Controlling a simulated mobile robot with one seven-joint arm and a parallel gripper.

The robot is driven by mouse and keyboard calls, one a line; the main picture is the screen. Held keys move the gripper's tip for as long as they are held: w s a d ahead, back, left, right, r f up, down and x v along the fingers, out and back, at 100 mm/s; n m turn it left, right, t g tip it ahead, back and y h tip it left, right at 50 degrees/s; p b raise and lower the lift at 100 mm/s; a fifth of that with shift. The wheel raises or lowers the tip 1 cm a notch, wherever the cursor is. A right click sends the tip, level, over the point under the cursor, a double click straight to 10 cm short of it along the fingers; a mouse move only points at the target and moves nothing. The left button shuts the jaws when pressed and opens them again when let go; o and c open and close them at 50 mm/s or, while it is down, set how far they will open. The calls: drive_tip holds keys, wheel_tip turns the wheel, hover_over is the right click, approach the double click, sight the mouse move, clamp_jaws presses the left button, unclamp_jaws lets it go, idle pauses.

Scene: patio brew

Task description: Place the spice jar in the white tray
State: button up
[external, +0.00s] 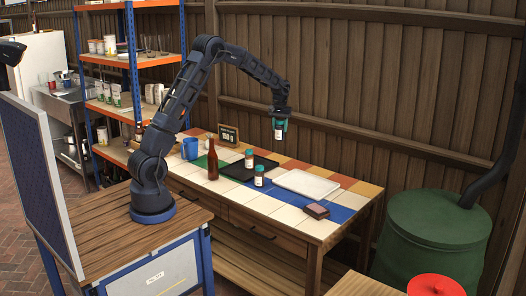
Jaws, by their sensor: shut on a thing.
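My gripper (280,114) points down above the back of the tiled table and is shut on a spice jar (279,131), which has a white label and a green top. The held jar hangs upright, well above the tabletop. The white tray (308,184) lies flat on the right part of the table, and appears empty. In the picture the held jar is up and to the left of the tray. Two similar jars stand on the table: one by the black tray (249,159) and one nearer the front (259,176). The fingertips are too small to see clearly.
A black tray (238,173) lies left of the white tray. A brown bottle (212,160), a blue mug (190,148) and a small sign (228,135) stand to the left. A dark brown block (316,211) lies at the front right. A wooden fence (350,90) runs behind the table.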

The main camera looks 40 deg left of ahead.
drive_tip(key=d+m, duration=0.4)
drive_tip(key=d, duration=1.3)
hover_over(306, 185)
wheel_tip(306, 185, down, 20)
drive_tip(key=shift+w+a+r, duration=0.1)
drive_tip(key=shift+w+a, duration=0.05)
drive_tip(key=shift+f, duration=0.25)
drive_tip(key=o, duration=1)
drive_tip(key=shift+o, duration=0.2)
drive_tip(key=shift+r, duration=0.1)
